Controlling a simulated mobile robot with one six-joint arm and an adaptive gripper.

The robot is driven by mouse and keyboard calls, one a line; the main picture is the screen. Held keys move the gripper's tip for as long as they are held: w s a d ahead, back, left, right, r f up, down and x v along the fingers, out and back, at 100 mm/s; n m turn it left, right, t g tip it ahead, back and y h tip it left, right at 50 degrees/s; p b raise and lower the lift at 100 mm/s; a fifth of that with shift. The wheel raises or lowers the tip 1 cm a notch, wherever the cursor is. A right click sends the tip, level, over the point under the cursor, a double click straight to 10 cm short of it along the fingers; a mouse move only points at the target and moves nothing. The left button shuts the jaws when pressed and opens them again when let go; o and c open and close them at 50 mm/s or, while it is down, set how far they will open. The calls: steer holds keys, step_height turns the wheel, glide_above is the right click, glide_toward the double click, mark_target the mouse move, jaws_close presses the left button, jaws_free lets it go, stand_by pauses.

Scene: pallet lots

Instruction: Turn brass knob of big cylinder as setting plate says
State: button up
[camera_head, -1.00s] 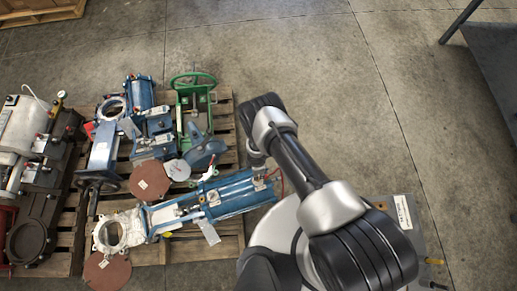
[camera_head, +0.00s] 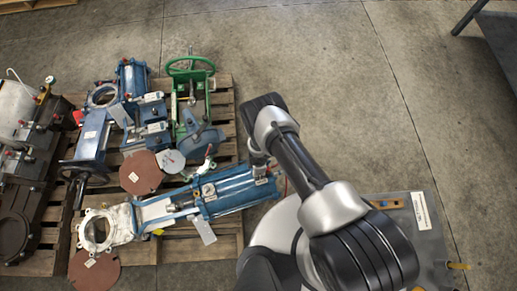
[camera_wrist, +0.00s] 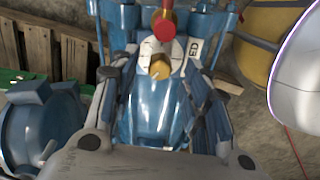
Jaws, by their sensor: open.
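The big blue cylinder (camera_head: 235,194) lies on a pallet in the head view, joined to a white ring flange (camera_head: 97,231). In the wrist view a blue body (camera_wrist: 150,105) fills the middle. It bears a small brass knob (camera_wrist: 160,68) with a pale pointer line, on a white marked plate (camera_wrist: 177,55). A red knob (camera_wrist: 163,26) stands just beyond it. My gripper (camera_wrist: 160,76) is open, its two dark fingers to the left and right of the brass knob, with gaps to it. Whether the fingertips reach its depth cannot be told. Plate writing is too small to read.
A green handwheel unit (camera_head: 190,90) and other blue valves stand behind the cylinder on the pallet (camera_head: 224,108). Brown discs (camera_head: 141,172) lie nearby. Dark machinery (camera_head: 30,145) stands at the left. Concrete floor (camera_head: 340,75) is free behind and right.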

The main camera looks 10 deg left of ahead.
steer(key=shift+f+b, duration=0.65)
steer(key=shift+f, duration=0.35)
jaws_close()
